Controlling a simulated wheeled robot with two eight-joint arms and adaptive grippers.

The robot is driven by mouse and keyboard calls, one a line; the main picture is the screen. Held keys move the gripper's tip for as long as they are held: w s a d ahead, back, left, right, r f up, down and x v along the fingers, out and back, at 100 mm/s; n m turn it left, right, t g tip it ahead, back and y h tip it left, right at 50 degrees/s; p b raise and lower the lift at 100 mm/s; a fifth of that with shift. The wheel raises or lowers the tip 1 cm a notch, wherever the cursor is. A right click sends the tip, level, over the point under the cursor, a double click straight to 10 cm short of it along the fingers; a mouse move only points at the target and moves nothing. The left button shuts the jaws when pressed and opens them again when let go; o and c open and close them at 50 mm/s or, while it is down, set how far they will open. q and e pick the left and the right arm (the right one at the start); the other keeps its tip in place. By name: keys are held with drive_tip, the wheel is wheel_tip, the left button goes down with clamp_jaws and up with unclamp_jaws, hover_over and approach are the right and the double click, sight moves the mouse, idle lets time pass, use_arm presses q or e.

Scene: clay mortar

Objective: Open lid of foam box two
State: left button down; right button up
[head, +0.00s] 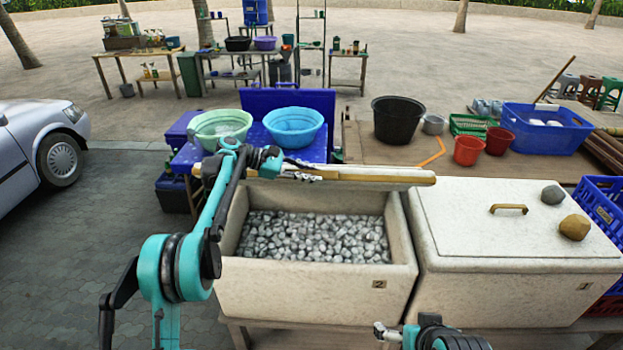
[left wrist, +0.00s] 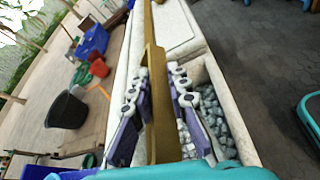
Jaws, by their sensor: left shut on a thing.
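Foam box two (head: 315,288), an off-white box marked 2, stands open in the head view, with grey stone-like lumps (head: 312,238) inside. Its pale lid (head: 385,173) is raised at the box's back edge and shows nearly edge-on, with a long yellow-brown bar (head: 412,181) along it. My left gripper (head: 305,177) is at this bar. In the left wrist view the fingers (left wrist: 155,88) close on both sides of the bar (left wrist: 157,125). My right gripper (head: 386,332) shows only partly at the bottom edge; its jaws are unclear.
Closed foam box one (head: 520,275) stands on the right, with a handle (head: 508,209) and two stones (head: 574,227) on its lid. Behind are a green basin (head: 222,124), a blue basin (head: 293,126), a black tub (head: 397,120), red buckets (head: 467,150) and a blue crate (head: 546,130).

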idle(0.3)
use_arm(q)
drive_tip(key=c, duration=1.5)
unclamp_jaws()
drive_tip(key=shift+o, duration=0.2)
drive_tip(key=shift+a, duration=0.1)
drive_tip(key=v, duration=1.2)
